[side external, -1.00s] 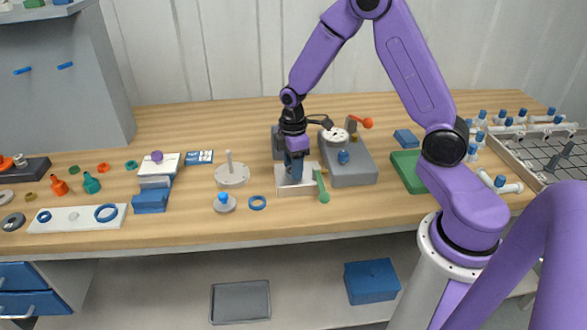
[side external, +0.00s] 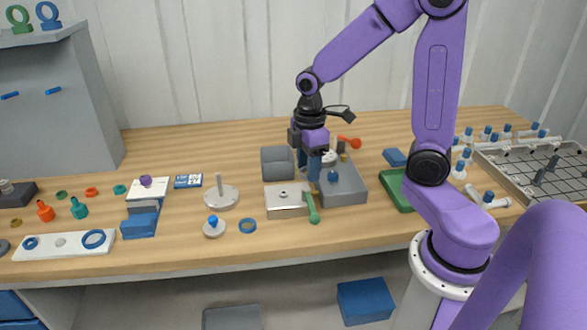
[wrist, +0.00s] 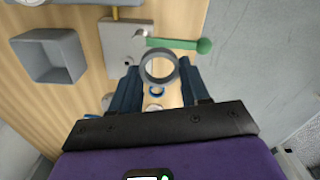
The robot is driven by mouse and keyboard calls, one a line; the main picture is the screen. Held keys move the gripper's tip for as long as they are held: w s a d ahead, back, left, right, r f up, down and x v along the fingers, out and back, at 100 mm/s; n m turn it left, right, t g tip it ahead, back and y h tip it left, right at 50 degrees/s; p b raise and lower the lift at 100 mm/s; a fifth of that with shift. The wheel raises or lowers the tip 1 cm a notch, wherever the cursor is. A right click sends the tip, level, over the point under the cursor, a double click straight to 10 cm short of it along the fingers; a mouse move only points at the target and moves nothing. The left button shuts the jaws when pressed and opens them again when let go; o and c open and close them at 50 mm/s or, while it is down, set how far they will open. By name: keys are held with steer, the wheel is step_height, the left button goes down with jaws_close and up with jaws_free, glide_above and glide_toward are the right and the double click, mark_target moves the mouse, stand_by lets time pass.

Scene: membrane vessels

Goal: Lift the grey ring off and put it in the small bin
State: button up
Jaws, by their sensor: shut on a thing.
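My gripper (side external: 308,166) is shut on the grey ring and holds it above the bench, up and behind the pale clamp block. In the wrist view, the grey ring (wrist: 160,83) sits between the two blue fingertips (wrist: 160,68), its round opening showing. In the side view the ring is hard to make out between the fingers. The small bin (side external: 277,162) is a grey open box left of my gripper; it looks empty in the wrist view (wrist: 50,75). The pale block (side external: 287,202) with a green lever (side external: 312,208) stands in front.
A grey unit (side external: 347,188) with a red-knobbed lever (side external: 349,143) stands right beside and below my gripper. A green tray (side external: 399,190) lies further right. A post on a round base (side external: 221,196) and a blue ring (side external: 248,226) are at the left.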

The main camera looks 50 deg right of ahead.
steer(key=shift+s+r, duration=2.8)
steer(key=shift+s, duration=0.1)
steer(key=m, duration=0.5)
glide_toward(277, 164)
steer(key=w+d+f, duration=0.3)
steer(key=d, duration=0.1)
steer(key=shift+w+a+f, duration=0.1)
steer(key=shift+f, duration=2.35)
steer(key=shift+w+a+f, duration=0.1)
steer(key=shift+f, duration=2.3)
steer(key=shift+f, duration=0.15)
steer(key=o, duration=0.7)
